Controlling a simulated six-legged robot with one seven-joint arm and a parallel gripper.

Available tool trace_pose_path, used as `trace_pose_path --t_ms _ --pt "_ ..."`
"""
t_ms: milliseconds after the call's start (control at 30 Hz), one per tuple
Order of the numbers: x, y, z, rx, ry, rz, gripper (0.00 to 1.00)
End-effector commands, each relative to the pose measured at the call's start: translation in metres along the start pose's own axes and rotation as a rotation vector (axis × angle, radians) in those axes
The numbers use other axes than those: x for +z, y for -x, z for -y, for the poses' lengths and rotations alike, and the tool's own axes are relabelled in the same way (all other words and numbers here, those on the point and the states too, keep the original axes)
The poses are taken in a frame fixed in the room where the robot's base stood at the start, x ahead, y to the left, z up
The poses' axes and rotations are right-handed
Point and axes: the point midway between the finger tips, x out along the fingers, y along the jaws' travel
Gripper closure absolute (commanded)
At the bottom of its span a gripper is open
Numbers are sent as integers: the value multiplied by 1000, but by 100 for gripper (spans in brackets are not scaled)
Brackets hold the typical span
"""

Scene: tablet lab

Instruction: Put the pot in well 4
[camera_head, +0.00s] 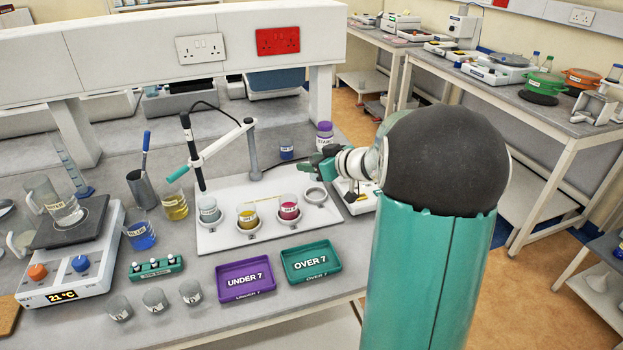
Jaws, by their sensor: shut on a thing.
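A white rack (225,238) on the bench has a row of wells. From left they hold a clear-looking pot (208,209), a yellow pot (247,216) and a pink-red pot (289,209). The rightmost well (315,196) looks empty. My gripper (317,160) is above and behind that well, pointing left. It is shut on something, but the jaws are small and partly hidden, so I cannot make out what.
A probe on a jointed arm (216,150) stands over the rack's left side. A purple UNDER 7 tray (246,293) and a green OVER 7 tray (311,274) lie in front. Beakers, a hotplate (84,262) and empty glasses (154,299) fill the left. A white device (357,203) is right of the rack.

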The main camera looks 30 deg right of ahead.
Motion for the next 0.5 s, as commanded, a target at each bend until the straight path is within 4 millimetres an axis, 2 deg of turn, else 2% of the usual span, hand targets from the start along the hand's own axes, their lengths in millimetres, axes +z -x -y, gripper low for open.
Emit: trace_pose_path --t_ms 33,200,500 --pt "3 -11 -7 -4 -2 1 76" --pt "26 -39 -24 -3 -5 2 76" --pt "42 -64 -39 -2 -2 0 76"
